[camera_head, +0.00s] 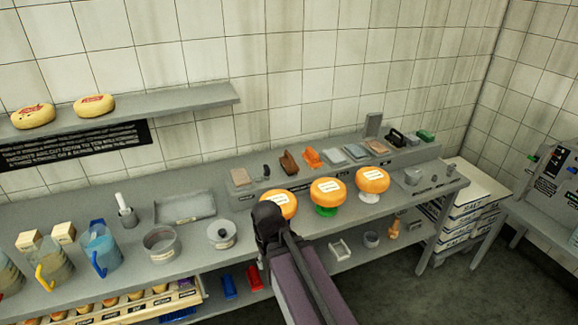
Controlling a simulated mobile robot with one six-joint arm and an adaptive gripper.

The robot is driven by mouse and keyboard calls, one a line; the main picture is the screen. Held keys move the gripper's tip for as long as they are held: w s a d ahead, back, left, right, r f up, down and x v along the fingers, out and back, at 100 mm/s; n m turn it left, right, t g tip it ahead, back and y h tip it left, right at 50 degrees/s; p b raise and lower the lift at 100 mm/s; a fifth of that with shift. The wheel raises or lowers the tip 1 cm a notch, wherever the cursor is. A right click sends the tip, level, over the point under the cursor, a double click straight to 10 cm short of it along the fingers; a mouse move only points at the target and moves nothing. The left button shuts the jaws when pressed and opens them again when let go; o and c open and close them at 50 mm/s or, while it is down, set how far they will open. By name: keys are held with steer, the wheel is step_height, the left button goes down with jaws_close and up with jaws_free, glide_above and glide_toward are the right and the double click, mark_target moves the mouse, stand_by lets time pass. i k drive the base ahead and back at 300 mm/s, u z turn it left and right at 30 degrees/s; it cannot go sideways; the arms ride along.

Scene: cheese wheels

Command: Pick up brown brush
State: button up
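A brown brush (289,162) sits on the raised back ledge of the counter, left of an orange brush-like item (312,158). The dark end of my arm, where my gripper (268,222) is, hangs over the front of the counter, nearer to me and to the lower left of the brush. It is apart from the brush. My fingers cannot be made out, so I cannot tell whether they are open or shut.
Orange cheese wheels (328,190) on stands line the counter below the ledge; my arm end partly covers the left one. Flat blocks (355,152) and a dark item (396,138) share the ledge. A grey tray (185,220), bowl (161,249) and jugs (100,247) stand left.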

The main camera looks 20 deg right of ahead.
mark_target(287, 163)
steer(key=k, duration=0.65)
steer(key=u, duration=0.65)
steer(key=i, duration=2.15)
steer(key=z, duration=0.75)
